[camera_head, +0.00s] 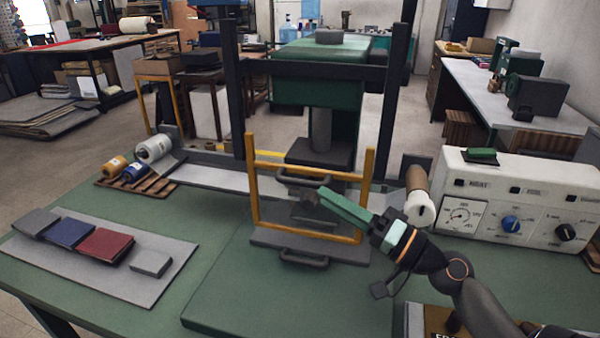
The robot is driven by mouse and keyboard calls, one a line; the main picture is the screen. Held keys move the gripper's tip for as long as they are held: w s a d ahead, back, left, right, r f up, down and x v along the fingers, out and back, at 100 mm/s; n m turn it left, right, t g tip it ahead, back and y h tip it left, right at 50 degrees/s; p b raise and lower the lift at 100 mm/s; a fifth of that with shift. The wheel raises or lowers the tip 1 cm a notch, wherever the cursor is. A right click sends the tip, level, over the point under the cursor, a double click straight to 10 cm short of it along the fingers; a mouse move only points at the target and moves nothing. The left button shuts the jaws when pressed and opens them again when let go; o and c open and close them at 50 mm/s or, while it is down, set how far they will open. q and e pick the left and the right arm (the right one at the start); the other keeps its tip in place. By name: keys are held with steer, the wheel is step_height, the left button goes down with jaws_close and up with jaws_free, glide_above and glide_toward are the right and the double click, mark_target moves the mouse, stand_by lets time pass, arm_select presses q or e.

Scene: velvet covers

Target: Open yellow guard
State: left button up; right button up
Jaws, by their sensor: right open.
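The yellow guard (256,190) is an upright U-shaped frame at the front of the green press (320,88), above the green work surface. Its two posts stand up and its lower bar (300,234) runs across the bottom. A dark handle (303,259) sticks out at the front below that bar, and another dark handle-like bar (303,176) shows between the posts. My right gripper (320,194) has green fingers and is open. It reaches in from the right, its tips in front of the guard's opening in this view; whether they touch anything is unclear. My left gripper is not in view.
A white control box (515,205) with dials stands at right, near a roll (418,195) with a white end. At left, a grey board (165,278) holds red, blue and grey covers; rolls lie on a small wooden rack (140,182). The green front surface (250,310) is mostly clear.

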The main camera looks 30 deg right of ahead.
mark_target(300, 182)
steer(key=p+x, duration=0.3)
steer(key=x, duration=0.3)
steer(key=shift+w+r, duration=0.15)
steer(key=shift+r, duration=0.05)
steer(key=shift+w+a, duration=0.25)
steer(key=shift+w, duration=0.3)
steer(key=shift+c, duration=0.2)
jaws_close()
stand_by(0.5)
